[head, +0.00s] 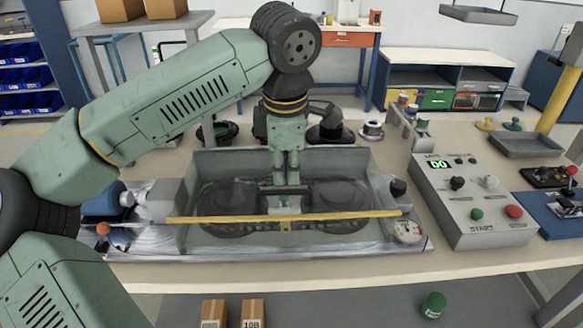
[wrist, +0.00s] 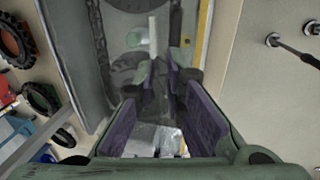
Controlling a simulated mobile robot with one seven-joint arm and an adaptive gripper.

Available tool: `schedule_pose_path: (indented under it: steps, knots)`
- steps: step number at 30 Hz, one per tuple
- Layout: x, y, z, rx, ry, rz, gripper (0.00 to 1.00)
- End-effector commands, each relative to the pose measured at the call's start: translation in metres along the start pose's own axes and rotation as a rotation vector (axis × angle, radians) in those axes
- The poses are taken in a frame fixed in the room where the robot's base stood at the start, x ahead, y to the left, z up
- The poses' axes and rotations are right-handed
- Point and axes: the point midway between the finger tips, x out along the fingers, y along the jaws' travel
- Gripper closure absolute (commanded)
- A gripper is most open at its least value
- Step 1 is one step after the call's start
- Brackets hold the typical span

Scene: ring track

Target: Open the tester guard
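The tester is a long grey box (head: 190,170) on the bench, with a dark looped track (head: 335,195) inside. The yellow bar (head: 240,219) of its guard runs across the front, with a small yellow tab at its middle. The guard panel looks clear and is hard to make out. The bar also shows in the wrist view (wrist: 206,18). My gripper (head: 287,187) points down over the middle of the tester, just behind the bar. In the wrist view my gripper (wrist: 160,80) shows purple pads apart, with nothing held between them. Contact with the guard cannot be told.
A control box (head: 470,195) with a green 00 display, knobs and buttons stands right of the tester. A blue motor (head: 103,200) sits at its left end. Black wheels (head: 330,130) and a spool (head: 372,130) stand behind. The bench front strip is clear.

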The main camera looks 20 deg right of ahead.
Motion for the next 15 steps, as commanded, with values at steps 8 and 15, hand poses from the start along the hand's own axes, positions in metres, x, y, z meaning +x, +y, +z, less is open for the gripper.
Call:
schedule_pose_path:
  steps: [8,15]
  knots:
    - [0.0002,-0.0003,0.0004,0.000,-0.001,-0.001,0.70]
    - [0.0000,-0.0003,0.0005,0.000,-0.001,-0.001,0.70]
